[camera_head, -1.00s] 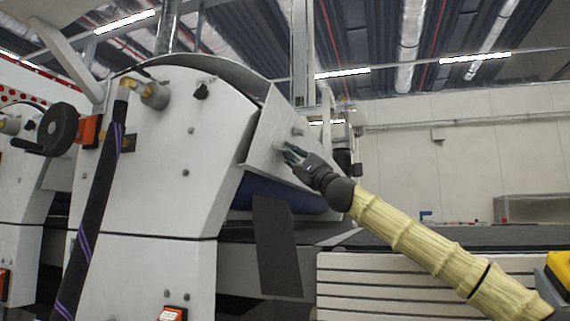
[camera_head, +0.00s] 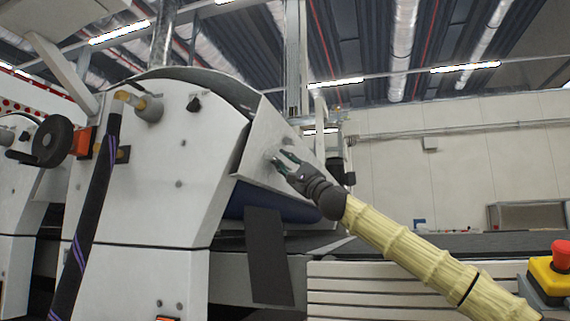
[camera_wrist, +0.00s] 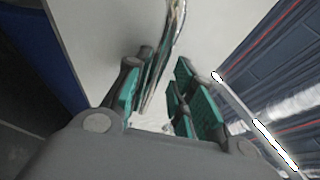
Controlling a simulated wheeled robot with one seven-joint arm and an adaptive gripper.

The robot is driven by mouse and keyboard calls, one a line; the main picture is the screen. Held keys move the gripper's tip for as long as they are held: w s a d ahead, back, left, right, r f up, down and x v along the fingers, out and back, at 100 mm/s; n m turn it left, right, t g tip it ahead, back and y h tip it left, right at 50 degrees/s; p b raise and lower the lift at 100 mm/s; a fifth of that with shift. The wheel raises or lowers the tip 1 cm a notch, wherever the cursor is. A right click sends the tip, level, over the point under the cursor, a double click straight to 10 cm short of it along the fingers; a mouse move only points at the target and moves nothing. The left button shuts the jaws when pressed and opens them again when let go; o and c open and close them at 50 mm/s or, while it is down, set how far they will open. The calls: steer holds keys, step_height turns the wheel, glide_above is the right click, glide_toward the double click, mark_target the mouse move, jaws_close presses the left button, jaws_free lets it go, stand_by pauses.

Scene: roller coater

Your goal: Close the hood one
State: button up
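The hood is the pale grey angled cover (camera_head: 262,130) on the right side of the white coating machine (camera_head: 165,150). It stands tilted, with its lower edge above a dark blue roller (camera_head: 270,203). My gripper (camera_head: 279,160) is at the hood's outer face. In the wrist view, a thin shiny metal handle (camera_wrist: 165,60) runs between the green-padded fingers (camera_wrist: 155,110). The left finger is close to the handle, and a gap shows towards the right finger. The fingers look open around it; contact is unclear. The far part of the handle is cut off by the picture edge.
A black handwheel (camera_head: 52,140) and a dark hose (camera_head: 88,220) are on the left. A dark flap (camera_head: 268,255) hangs below the roller. A slatted light panel (camera_head: 350,285) and a yellow box with a red button (camera_head: 552,275) stand at lower right.

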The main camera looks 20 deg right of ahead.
steer(key=v, duration=0.7)
steer(key=shift+d, duration=0.2)
steer(key=shift+s+a+f, duration=0.1)
stand_by(0.3)
